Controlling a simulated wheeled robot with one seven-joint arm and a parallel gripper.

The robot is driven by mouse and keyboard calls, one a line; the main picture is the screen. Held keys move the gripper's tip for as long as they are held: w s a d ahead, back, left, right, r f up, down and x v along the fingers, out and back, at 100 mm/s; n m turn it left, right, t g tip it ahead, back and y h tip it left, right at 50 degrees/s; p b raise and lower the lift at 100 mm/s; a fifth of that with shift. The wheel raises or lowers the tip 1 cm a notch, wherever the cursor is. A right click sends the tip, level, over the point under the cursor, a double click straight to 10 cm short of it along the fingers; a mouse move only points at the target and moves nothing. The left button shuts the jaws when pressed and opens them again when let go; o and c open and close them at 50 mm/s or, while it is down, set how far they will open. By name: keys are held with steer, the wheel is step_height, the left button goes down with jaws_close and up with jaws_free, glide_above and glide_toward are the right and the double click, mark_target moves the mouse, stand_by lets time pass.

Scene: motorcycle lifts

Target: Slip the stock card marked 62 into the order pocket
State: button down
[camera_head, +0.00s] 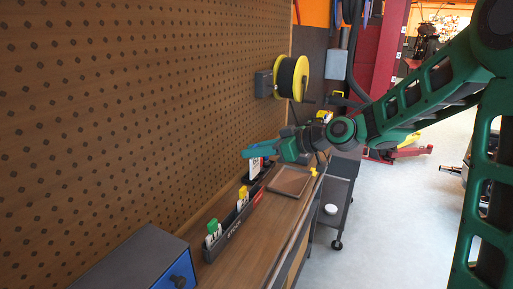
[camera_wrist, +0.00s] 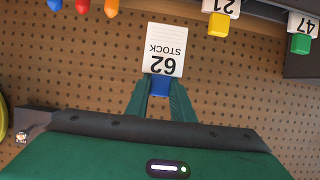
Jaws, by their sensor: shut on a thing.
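My gripper (camera_head: 255,152) is shut on the blue tab of a white card. In the wrist view the card (camera_wrist: 165,48) reads 62 STOCK, upside down, and sticks out beyond the fingertips (camera_wrist: 159,86). In the head view this card (camera_head: 254,168) hangs below the fingers, above the far part of the bench. The dark STOCK rack (camera_head: 236,229) stands nearer along the pegboard, with a green-tabbed card (camera_head: 212,234) and a yellow-tabbed card (camera_head: 242,197). In the wrist view these read 47 (camera_wrist: 302,28) and 21 (camera_wrist: 221,14). I cannot clearly make out the order pocket.
A brown tray (camera_head: 289,181) lies on the bench right of the card. A blue-grey box (camera_head: 140,262) stands at the near end. A yellow hose reel (camera_head: 292,78) juts from the pegboard (camera_head: 130,110) above the arm. Blue, red and orange ends (camera_wrist: 82,5) show in the wrist view.

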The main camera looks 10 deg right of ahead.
mark_target(255, 175)
steer(key=shift+f, duration=4.35)
steer(key=c, duration=1.5)
jaws_free()
steer(key=shift+o, duration=0.2)
steer(key=v, duration=1)
steer(key=shift+s+d, duration=0.2)
steer(key=shift+d, duration=0.05)
